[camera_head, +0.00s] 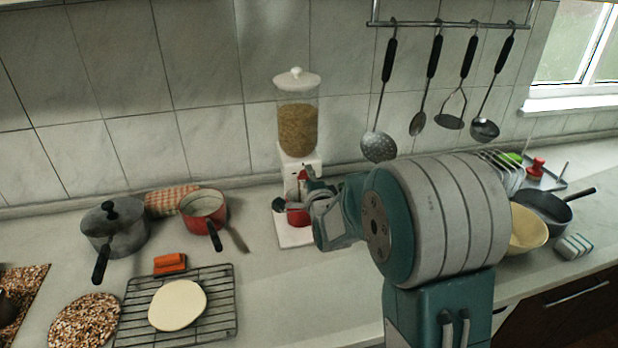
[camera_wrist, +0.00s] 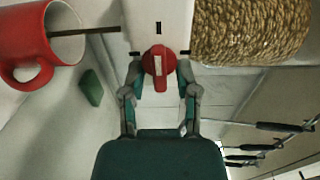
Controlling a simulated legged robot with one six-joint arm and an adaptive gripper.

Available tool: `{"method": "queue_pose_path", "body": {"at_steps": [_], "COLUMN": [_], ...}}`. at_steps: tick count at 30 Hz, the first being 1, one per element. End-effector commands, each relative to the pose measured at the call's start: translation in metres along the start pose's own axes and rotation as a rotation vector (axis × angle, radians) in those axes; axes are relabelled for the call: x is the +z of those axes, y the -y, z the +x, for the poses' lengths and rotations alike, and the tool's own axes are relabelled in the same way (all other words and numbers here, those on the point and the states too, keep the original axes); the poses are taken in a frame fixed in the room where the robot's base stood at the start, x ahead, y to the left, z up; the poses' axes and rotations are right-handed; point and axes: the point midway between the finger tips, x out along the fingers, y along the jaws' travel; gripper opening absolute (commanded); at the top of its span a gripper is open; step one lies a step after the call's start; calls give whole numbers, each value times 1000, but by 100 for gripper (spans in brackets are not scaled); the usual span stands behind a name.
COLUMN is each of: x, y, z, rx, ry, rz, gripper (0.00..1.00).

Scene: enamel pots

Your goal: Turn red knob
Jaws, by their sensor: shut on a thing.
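The red knob (camera_wrist: 158,66) sits on the front of a white dispenser (camera_wrist: 160,20), between my two fingertips in the wrist view. My gripper (camera_wrist: 161,75) is shut on the knob. Black marks are on the white face around it. In the head view the dispenser stands against the tiled wall, with a clear container of grain (camera_head: 298,128) and a white lid (camera_head: 297,78). My gripper (camera_head: 308,178) reaches it from the right and partly hides the knob. A red mug (camera_wrist: 28,45) stands under the dispenser, partly hidden by my arm in the head view.
A red pot (camera_head: 204,208) and grey pot (camera_head: 113,230) stand left, behind a wire rack (camera_head: 228,300) with pale dough (camera_head: 178,305). Utensils (camera_head: 379,145) hang on the wall. A dark pan (camera_head: 545,208) and bowl (camera_head: 527,230) stand right.

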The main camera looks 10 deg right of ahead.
Motion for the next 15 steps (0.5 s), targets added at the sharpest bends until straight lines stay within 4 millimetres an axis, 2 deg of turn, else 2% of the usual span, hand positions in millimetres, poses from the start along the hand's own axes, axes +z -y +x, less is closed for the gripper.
{"method": "queue_pose_path", "body": {"at_steps": [1, 10, 11, 15], "x": [-1, -1, -1, -1], "y": [-6, -6, -6, -5], "z": [-1, -1, -1, -1], "rx": [14, 16, 17, 14], "ry": [-1, -2, -2, -1], "rz": [2, 1, 1, 1], "gripper": [0, 0, 50, 50]}}
